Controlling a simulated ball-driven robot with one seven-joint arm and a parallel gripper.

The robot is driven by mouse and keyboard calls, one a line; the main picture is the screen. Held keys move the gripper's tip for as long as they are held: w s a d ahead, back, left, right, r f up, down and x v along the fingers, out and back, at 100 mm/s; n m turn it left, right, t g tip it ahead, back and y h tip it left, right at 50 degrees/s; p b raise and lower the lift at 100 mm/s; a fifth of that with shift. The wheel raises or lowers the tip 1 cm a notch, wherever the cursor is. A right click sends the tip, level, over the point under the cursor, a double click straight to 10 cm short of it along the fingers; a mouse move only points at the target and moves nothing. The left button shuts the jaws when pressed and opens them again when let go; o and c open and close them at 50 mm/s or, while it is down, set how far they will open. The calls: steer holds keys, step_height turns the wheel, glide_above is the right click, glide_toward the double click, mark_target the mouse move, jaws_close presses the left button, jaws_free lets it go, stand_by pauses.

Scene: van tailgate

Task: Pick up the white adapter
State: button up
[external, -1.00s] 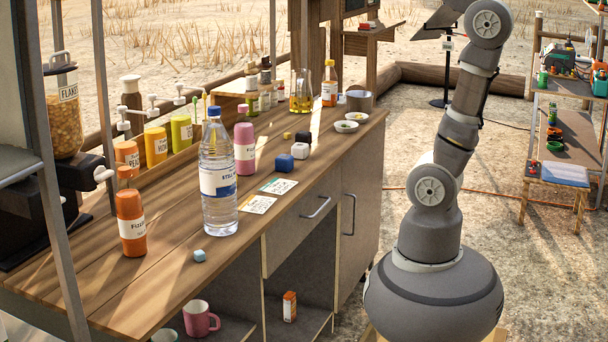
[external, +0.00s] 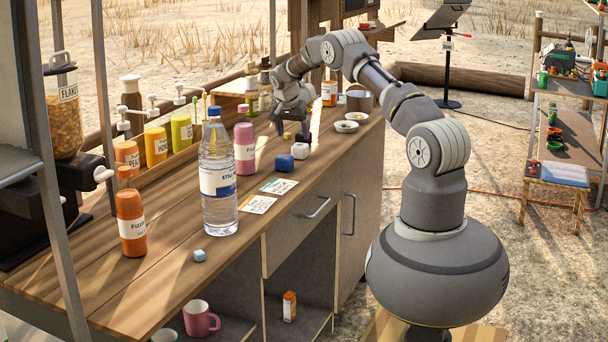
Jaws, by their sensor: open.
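The white adapter appears to be the small white cube (external: 300,152) on the wooden counter (external: 150,285), right of a blue cube (external: 284,162). My gripper (external: 293,129) points down over the counter just behind the white cube in the picture. Its two fingers are spread, with no object seen held between them. A small yellow piece (external: 287,136) and a dark piece (external: 302,137) show at or below the fingertips. The exact height of the fingertips above the counter cannot be told.
A pink bottle (external: 245,147) and a tall water bottle (external: 218,180) stand to the left. Two small bowls (external: 346,126) and a grey pot (external: 359,101) stand to the right. Printed cards (external: 258,204) lie in front.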

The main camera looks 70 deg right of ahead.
mark_target(299, 146)
steer(key=b+x, duration=0.1)
steer(key=x, duration=0.1)
steer(key=b+x, duration=0.1)
steer(key=x, duration=0.2)
steer(key=b+x, duration=0.1)
steer(key=x, duration=0.2)
steer(key=shift+s+d+f, duration=0.15)
steer(key=shift+s+d, duration=0.15)
steer(key=shift+s, duration=0.05)
steer(key=shift+c, duration=0.5)
steer(key=c, duration=1)
